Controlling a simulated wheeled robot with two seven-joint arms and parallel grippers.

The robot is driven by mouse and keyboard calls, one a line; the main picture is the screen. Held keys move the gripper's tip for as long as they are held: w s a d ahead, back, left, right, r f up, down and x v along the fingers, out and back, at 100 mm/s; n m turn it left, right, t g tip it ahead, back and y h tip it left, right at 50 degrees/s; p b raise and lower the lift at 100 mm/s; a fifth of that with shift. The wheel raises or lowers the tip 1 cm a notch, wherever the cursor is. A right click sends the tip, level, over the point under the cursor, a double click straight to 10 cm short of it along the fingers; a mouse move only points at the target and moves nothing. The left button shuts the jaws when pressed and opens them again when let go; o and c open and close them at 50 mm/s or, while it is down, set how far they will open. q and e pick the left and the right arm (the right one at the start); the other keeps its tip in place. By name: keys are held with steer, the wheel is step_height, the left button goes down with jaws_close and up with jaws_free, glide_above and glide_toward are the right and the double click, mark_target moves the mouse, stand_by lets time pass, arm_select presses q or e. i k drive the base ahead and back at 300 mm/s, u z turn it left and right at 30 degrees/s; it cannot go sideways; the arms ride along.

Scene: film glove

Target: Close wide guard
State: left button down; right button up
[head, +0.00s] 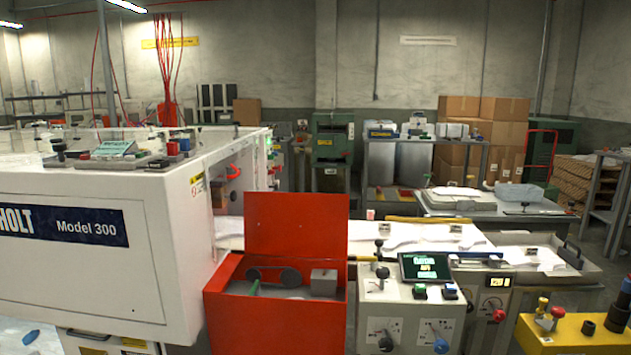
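The wide guard appears to be the wide red panel (297,222), standing upright at the back of a red box (225,325). The box is open at the top. Inside it I see two dark round wheels (272,276), a grey block (323,282) and a small green handle (255,288). I see no handle on the panel's visible face. Neither of my grippers is in the head view.
A large white machine marked Model 300 (80,270) stands directly left of the red box. A grey control console (405,300) with a screen and knobs stands right of it. A yellow box (565,335) with knobs sits at the lower right.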

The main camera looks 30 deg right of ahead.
mark_target(323, 219)
steer(key=z, duration=0.7)
steer(key=i, duration=0.9)
steer(key=z, duration=0.9)
